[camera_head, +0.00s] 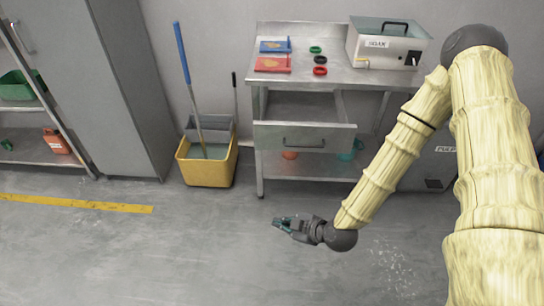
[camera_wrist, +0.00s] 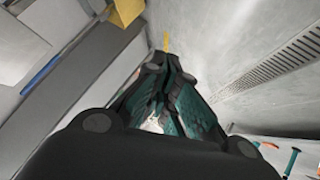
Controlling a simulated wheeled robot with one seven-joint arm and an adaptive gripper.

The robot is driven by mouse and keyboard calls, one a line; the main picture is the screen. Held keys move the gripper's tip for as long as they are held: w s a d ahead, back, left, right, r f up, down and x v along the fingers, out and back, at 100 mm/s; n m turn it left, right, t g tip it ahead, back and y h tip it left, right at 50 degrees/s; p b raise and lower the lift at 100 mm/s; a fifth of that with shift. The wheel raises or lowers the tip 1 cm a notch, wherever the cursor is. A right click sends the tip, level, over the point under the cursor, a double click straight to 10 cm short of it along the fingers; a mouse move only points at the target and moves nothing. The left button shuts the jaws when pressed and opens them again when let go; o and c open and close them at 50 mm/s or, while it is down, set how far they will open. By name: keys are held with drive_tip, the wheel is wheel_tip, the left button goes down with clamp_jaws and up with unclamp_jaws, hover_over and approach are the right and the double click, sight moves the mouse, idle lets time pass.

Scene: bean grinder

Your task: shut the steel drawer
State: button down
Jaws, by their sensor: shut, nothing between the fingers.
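The steel drawer (camera_head: 304,137) is pulled out from under the top of the steel bench (camera_head: 335,70). Its grey front has a dark bar handle (camera_head: 303,143), and its open inside shows behind the front. My gripper (camera_head: 277,222) is in front of and below the drawer, over the floor, apart from the drawer and pointing left. It is shut and empty. In the wrist view the closed fingers (camera_wrist: 160,75) fill the middle. I cannot clearly make out the drawer in that view.
On the bench are a grey box machine (camera_head: 385,45), blue and red trays (camera_head: 272,64) and several coloured rings. A yellow mop bucket (camera_head: 208,168) stands left of the bench, beside a grey cabinet (camera_head: 130,90). The floor in front is clear.

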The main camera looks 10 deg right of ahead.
sight(263, 139)
drive_tip(key=w+d+r+n+t+y+b, duration=0.1)
drive_tip(key=w+d+r+n+t+b, duration=0.25)
drive_tip(key=w+r+n, duration=0.2)
drive_tip(key=w+d+r+n+t+y+b, duration=0.1)
drive_tip(key=w+d+r+n+t+b, duration=0.1)
drive_tip(key=w+r+n+t+b, duration=0.4)
drive_tip(key=shift+w+a+f+m+g+p, duration=0.3)
drive_tip(key=shift+w+a, duration=0.25)
drive_tip(key=shift+w, duration=1.7)
drive_tip(key=shift+w+a+f+m+g+p, duration=0.2)
drive_tip(key=shift+w+a+g, duration=0.3)
drive_tip(key=shift+w, duration=1.75)
drive_tip(key=shift+w+a+f+m+g+p, duration=0.3)
drive_tip(key=shift+w+a, duration=0.3)
drive_tip(key=shift+w, duration=1.65)
drive_tip(key=shift+w, duration=0.1)
